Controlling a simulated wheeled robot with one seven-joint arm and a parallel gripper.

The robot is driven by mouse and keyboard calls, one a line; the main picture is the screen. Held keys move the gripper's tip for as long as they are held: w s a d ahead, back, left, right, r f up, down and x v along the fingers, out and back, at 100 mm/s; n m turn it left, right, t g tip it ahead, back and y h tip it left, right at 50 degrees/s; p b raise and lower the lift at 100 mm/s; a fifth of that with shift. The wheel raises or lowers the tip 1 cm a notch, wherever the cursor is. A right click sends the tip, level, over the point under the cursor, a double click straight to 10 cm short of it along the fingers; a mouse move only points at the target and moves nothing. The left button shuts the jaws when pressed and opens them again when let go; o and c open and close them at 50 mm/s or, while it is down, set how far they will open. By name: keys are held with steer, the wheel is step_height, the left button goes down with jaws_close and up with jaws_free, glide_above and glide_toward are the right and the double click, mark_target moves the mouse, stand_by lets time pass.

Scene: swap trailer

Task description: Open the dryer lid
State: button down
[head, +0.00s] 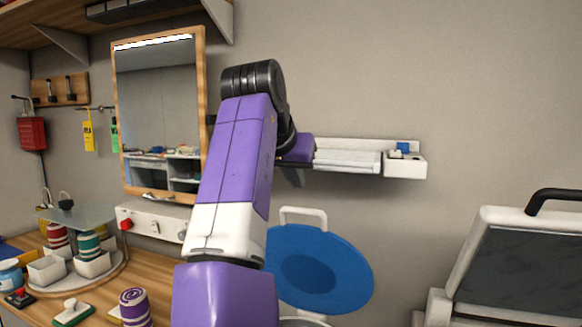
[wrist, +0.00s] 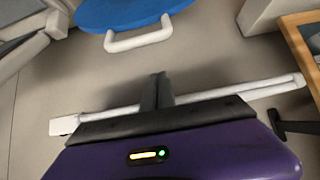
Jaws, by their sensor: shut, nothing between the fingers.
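A round blue lid (head: 325,275) with a white loop handle (head: 303,213) at its top edge stands tilted up in the head view, in front of the wall. A bit of white rim (head: 305,322) shows below it; my arm covers its left side. In the wrist view the blue lid (wrist: 130,10) and its white handle (wrist: 139,36) show at the top, apart from my fingers. My gripper (wrist: 157,88) is shut and empty, near the white wall shelf. In the head view my gripper (head: 294,176) is mostly behind my arm, above the lid.
The wall shelf (head: 403,165) with white folded items lies just behind my gripper. A white-framed panel with a black handle (head: 555,197) stands at right. A framed mirror (head: 158,110) and a wooden counter (head: 100,310) with several cups are at left.

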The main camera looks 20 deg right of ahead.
mark_target(293, 209)
steer(key=f, duration=0.3)
steer(key=shift+s+a+f, duration=0.1)
steer(key=shift+a+f, duration=0.05)
steer(key=shift+a, duration=0.1)
steer(key=shift+s+a+f, duration=0.2)
steer(key=shift+s+f, duration=0.05)
steer(key=shift+s, duration=0.2)
steer(key=shift+f, duration=0.1)
steer(key=shift+s+a+f+b, duration=0.15)
steer(key=shift+s+f+b, duration=0.1)
steer(key=shift+b, duration=0.1)
steer(key=s+a+f+t+h+b, duration=0.2)
steer(key=s+a+f+t+b, duration=0.1)
steer(key=s+a+f+b, duration=0.2)
steer(key=s+a+b, duration=0.2)
steer(key=s+b, duration=0.1)
steer(key=s, duration=0.1)
steer(key=shift+s+f+h+b, duration=0.3)
steer(key=shift+s+f+b, duration=0.05)
steer(key=shift+f, duration=0.05)
